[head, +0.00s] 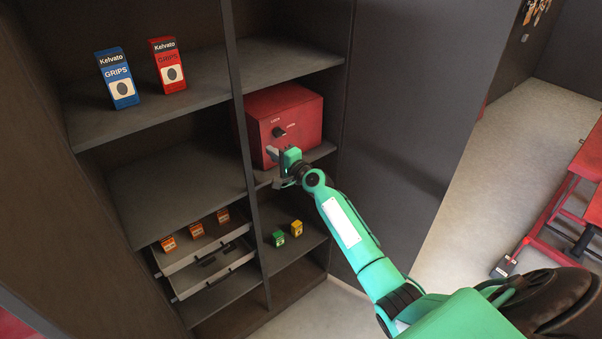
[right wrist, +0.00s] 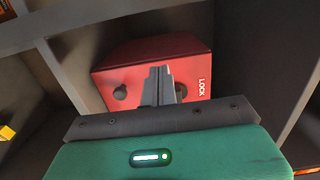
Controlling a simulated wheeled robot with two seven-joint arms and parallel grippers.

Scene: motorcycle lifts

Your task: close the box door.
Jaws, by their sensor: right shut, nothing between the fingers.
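The red box (head: 295,112) sits in a middle compartment of the dark shelf unit. Its front door (head: 290,132) bears a dark knob (head: 279,132) and small white lettering. The door looks flush with the box, but I cannot tell if a narrow gap remains. In the right wrist view the door (right wrist: 135,80) shows a round knob (right wrist: 120,92) at left and the word LOCK at right. My right gripper (head: 272,154) is shut and empty at the door's lower part; its fingers (right wrist: 161,74) cover part of the door. Contact cannot be told. My left gripper is out of view.
The shelf divider (head: 240,100) stands just left of the box. Blue (head: 117,78) and red (head: 167,66) grips packs stand on the upper left shelf. An open drawer (head: 205,262) sits below left, with small orange boxes above. Two small boxes (head: 287,234) stand below.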

